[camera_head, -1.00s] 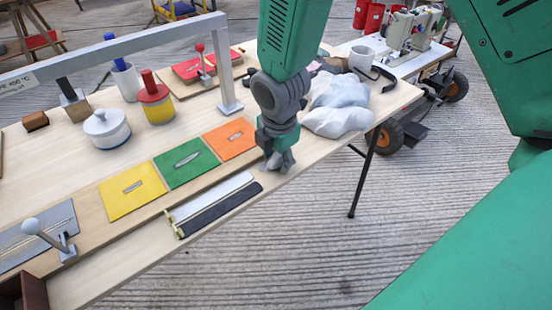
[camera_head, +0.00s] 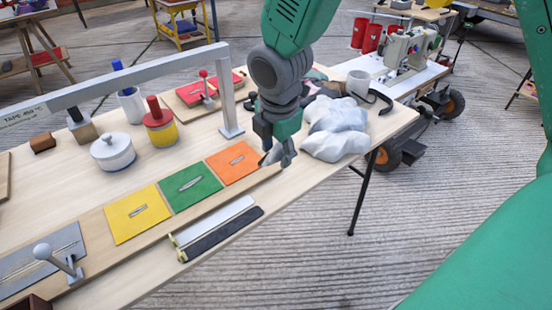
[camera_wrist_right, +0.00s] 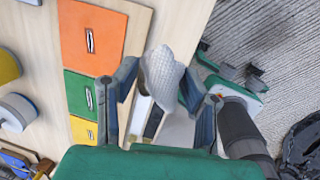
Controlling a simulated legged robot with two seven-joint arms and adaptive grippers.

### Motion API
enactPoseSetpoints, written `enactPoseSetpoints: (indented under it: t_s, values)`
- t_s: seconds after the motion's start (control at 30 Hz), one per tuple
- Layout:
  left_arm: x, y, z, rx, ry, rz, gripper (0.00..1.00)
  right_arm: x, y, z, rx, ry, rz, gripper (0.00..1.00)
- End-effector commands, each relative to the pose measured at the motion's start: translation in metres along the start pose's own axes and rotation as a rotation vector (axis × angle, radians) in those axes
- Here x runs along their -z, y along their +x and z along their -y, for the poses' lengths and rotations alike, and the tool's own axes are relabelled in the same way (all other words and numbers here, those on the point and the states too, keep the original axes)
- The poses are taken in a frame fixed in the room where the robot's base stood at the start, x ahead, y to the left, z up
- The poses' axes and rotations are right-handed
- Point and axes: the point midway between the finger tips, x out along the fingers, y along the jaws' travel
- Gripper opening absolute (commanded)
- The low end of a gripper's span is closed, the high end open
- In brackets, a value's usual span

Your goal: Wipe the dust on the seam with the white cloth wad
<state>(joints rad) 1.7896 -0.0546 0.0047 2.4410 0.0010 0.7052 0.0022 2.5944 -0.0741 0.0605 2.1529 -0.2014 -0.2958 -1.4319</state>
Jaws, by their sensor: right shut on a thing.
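My right gripper (camera_head: 277,154) is over the table, right of the orange panel. In the right wrist view its fingers (camera_wrist_right: 165,100) are shut on a small whitish, textured wad (camera_wrist_right: 165,78), which looks like the white cloth wad. In the head view the wad is mostly hidden by the fingers. A grey sheet (camera_head: 40,262) at the left front has a line along it that may be the seam. I cannot make out dust on it. My left gripper is not in view.
Yellow (camera_head: 134,212), green (camera_head: 190,182) and orange (camera_head: 232,162) panels lie in a row. A white pot (camera_head: 113,153) and a metal frame (camera_head: 140,84) stand behind. A whitish crumpled heap (camera_head: 335,140) lies right of the gripper.

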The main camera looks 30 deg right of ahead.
Motion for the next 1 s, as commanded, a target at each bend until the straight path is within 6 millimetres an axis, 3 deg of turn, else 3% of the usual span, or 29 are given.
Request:
enactPoseSetpoints:
  t_s: [0.23, 0.27, 0.3, 0.57, 0.77, 1.0]
  values:
    - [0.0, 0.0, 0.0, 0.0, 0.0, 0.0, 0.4, 0.0, -0.001, 0.0, 0.0, 0.0, 0.0, 0.16]
    - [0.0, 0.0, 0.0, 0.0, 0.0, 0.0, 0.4, 0.0, -0.001, 0.0, 0.0, 0.0, 0.0, 0.27]
    - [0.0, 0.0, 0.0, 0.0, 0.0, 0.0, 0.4, 0.0, -0.001, 0.0, 0.0, 0.0, 0.0, 0.15]
    - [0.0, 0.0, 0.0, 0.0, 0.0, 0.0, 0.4, 0.002, 0.002, 0.002, 0.006, 0.057, 0.01, 0.15]
    - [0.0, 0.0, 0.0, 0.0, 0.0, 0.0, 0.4, 0.012, 0.015, 0.011, 0.038, 0.361, 0.055, 0.15]
    - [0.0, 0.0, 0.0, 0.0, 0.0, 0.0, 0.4, 0.029, 0.035, 0.027, 0.092, 0.898, 0.13, 0.15]
